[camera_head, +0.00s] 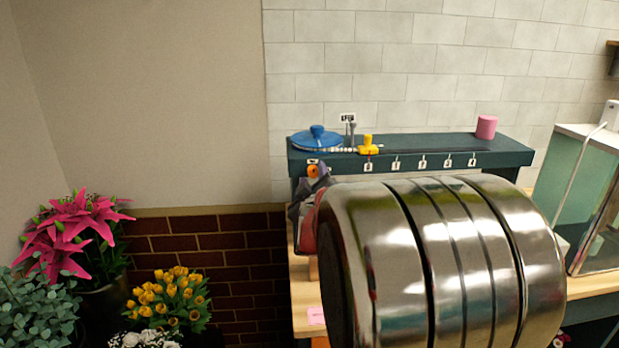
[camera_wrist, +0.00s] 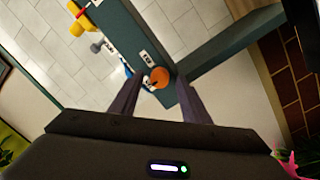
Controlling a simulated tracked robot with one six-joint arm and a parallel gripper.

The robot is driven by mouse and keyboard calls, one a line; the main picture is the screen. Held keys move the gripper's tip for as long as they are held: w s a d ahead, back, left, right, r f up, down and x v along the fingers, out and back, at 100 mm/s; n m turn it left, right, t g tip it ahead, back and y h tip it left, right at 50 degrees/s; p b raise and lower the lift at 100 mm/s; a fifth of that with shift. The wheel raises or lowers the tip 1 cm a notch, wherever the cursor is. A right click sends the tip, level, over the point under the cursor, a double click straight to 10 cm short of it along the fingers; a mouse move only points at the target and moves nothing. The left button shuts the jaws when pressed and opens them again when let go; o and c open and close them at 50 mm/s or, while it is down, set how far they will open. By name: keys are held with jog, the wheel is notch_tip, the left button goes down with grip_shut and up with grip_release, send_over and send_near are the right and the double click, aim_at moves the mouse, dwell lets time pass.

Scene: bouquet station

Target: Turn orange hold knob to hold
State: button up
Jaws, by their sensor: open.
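The orange hold knob (camera_head: 313,171) is on the front face of the dark teal shelf (camera_head: 450,146), near its left end. A small white label sits just above it; its text is too small to read. In the wrist view the knob (camera_wrist: 160,77) shows between the tips of my two dark fingers. My gripper (camera_wrist: 157,82) is open, with one finger on each side of the knob. I cannot tell whether either finger touches it. In the head view my gripper (camera_head: 309,189) is just below the knob and partly hidden by my large metallic arm link.
On the shelf are a blue disc (camera_head: 317,140), a grey lever (camera_head: 352,132), a yellow slider (camera_head: 368,145) over numbered tags and a pink cylinder (camera_head: 486,127). A glass case (camera_head: 590,190) stands right. Pink flowers (camera_head: 75,230) and yellow flowers (camera_head: 170,297) stand lower left.

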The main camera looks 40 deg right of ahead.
jog(key=shift+c, duration=0.6)
jog(key=c, duration=0.9)
jog(key=shift+d, duration=0.15)
jog(key=shift+c, duration=0.3)
jog(key=shift+o, duration=0.2)
